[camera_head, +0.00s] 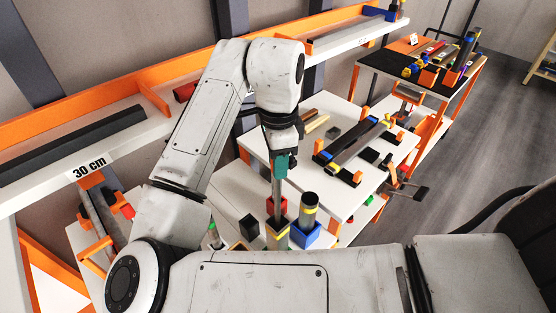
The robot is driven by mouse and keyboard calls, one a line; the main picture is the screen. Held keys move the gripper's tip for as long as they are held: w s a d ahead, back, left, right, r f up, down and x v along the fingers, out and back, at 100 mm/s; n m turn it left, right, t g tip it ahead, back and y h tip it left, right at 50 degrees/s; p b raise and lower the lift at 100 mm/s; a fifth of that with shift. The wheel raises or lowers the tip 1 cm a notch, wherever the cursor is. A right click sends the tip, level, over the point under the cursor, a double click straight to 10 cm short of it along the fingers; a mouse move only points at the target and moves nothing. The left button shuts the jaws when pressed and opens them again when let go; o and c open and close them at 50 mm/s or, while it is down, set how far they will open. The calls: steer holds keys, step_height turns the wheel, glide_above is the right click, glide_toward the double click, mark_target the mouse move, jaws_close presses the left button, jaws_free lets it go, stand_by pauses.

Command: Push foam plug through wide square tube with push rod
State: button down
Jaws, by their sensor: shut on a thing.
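My gripper (282,151) is shut on the teal handle (281,168) of a grey push rod (277,197). The rod hangs roughly upright over the front table. Its lower end overlaps a square tube (278,229) standing in an orange holder (278,242); I cannot tell if the tip is inside the tube or just in front of or above it. The tube has a yellowish band. No foam plug can be made out; the tube's inside is hidden at this angle.
A dark round tube (309,207) with a yellow band stands in a blue holder (306,236), close right of the rod. A red holder (279,207) and black block (249,226) are near. Long bars (355,143) lie on the white table behind. An orange-backed shelf (100,150) runs left.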

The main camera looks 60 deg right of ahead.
steer(key=shift+r+p, duration=2.2)
steer(key=shift+r, duration=0.45)
steer(key=shift+r+p, duration=0.35)
steer(key=shift+r, duration=0.8)
step_height(320, 180, up, 12)
steer(key=shift+f, duration=0.15)
